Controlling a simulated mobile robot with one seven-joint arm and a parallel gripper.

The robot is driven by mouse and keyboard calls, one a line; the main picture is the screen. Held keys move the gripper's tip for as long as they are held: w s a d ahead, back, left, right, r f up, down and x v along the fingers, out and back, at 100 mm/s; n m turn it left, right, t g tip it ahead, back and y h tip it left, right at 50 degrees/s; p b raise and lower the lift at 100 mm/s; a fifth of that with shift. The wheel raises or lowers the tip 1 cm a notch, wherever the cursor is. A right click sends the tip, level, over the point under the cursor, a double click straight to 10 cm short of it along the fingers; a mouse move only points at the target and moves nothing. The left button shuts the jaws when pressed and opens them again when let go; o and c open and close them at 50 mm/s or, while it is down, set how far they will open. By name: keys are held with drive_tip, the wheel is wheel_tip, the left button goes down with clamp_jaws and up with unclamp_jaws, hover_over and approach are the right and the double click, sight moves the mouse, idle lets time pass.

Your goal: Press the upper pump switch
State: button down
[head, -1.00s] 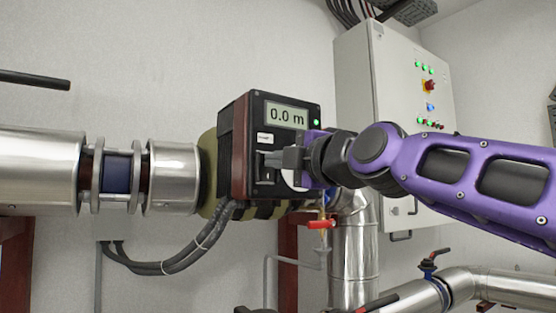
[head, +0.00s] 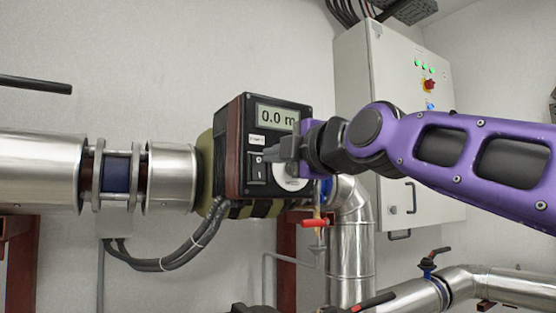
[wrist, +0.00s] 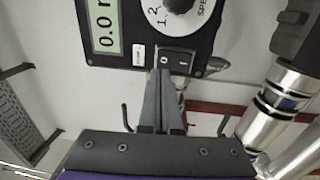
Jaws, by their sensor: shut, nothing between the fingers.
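The pump's black control box (head: 232,150) has a lit display reading 0.0 with an "m" beside it, and a black rocker switch (head: 256,170) below. In the wrist view the rocker switch (wrist: 177,60) shows an O half and an I half. My gripper (head: 272,150) is shut and empty, its tips in front of the box at the switch. In the wrist view my gripper (wrist: 163,78) has its tips over the O half; I cannot tell whether they touch. A white speed dial (head: 290,178) is partly hidden behind my gripper.
A grey cabinet (head: 355,100) with green lights and a red knob stands behind my arm. Silver pipes run left (head: 40,165) and below right (head: 350,260). A red-handled valve (head: 315,223) and black cables (head: 175,262) are under the box.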

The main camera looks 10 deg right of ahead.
drive_tip(key=r+v, duration=0.2)
drive_tip(key=v, duration=0.8)
drive_tip(key=shift+s, duration=0.25)
drive_tip(key=s+f+m+g+h+p, duration=0.2)
drive_tip(key=f+m, duration=0.5)
drive_tip(key=f, duration=0.6)
drive_tip(key=s+f+m+g+h+p, duration=0.2)
drive_tip(key=s+f+m+g, duration=0.2)
drive_tip(key=f, duration=0.9)
drive_tip(key=s+f+m+g+h+p, duration=0.1)
drive_tip(key=s+f+m+g+p, duration=0.1)
drive_tip(key=f+m+g, duration=0.4)
wheel_tip(320, 180, down, 7)
drive_tip(key=s+a+m, duration=0.1)
drive_tip(key=m, duration=0.3)
drive_tip(key=shift+f+m+h, duration=0.25)
drive_tip(key=shift+m+h, duration=0.05)
drive_tip(key=shift+h, duration=0.1)
drive_tip(key=shift+s+a+r, duration=0.1)
drive_tip(key=shift+a, duration=0.05)
